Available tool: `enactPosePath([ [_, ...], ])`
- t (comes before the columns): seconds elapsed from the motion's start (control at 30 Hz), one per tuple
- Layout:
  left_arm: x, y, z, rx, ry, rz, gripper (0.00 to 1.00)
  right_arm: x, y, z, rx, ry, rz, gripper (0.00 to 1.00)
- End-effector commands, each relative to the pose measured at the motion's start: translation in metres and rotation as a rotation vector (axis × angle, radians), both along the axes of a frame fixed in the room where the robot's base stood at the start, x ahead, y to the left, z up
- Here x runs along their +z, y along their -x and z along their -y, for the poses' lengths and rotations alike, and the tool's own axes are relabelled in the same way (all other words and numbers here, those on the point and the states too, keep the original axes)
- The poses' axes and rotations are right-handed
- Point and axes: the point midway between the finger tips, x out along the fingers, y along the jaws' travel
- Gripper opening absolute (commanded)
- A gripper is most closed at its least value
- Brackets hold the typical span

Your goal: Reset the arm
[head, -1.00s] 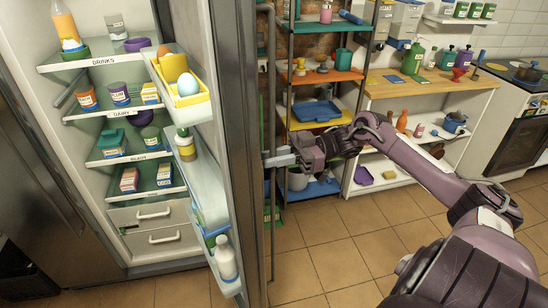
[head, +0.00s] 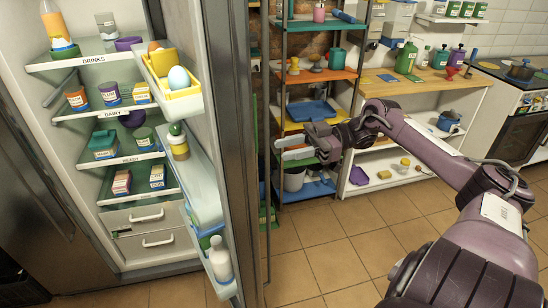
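My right gripper (head: 290,148) is in the middle of the head view, in front of the shelf rack and just right of the open fridge door (head: 236,130). Its two pale fingers point left, look parted and hold nothing. They are clear of the door's long vertical handle (head: 266,215). My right arm comes in from the lower right and is bent at the elbow. My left gripper is not in view.
The open fridge (head: 105,190) at the left holds bottles, jars and boxes; eggs sit in a yellow tray (head: 182,102) on the door. The metal shelf rack (head: 283,95), a wooden-topped workbench (head: 420,85) and a stove (head: 515,115) stand behind. The tiled floor (head: 340,255) is clear.

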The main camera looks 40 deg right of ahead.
Motion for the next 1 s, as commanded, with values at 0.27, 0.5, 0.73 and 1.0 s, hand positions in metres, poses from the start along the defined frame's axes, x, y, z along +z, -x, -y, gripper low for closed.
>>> enactPosePath([
  [0.27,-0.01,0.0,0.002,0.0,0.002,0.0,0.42,0.0,0.008,0.02,0.0,0.001,0.0,0.35],
  [0.5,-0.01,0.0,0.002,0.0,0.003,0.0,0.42,0.001,0.008,0.02,0.0,0.0,0.0,0.35],
  [0.73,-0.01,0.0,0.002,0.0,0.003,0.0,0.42,0.0,0.008,0.02,0.0,0.0,0.0,0.35],
  [1.0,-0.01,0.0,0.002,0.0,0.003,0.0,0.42,-0.061,-0.001,0.035,-0.123,0.028,-0.003,0.35],
])
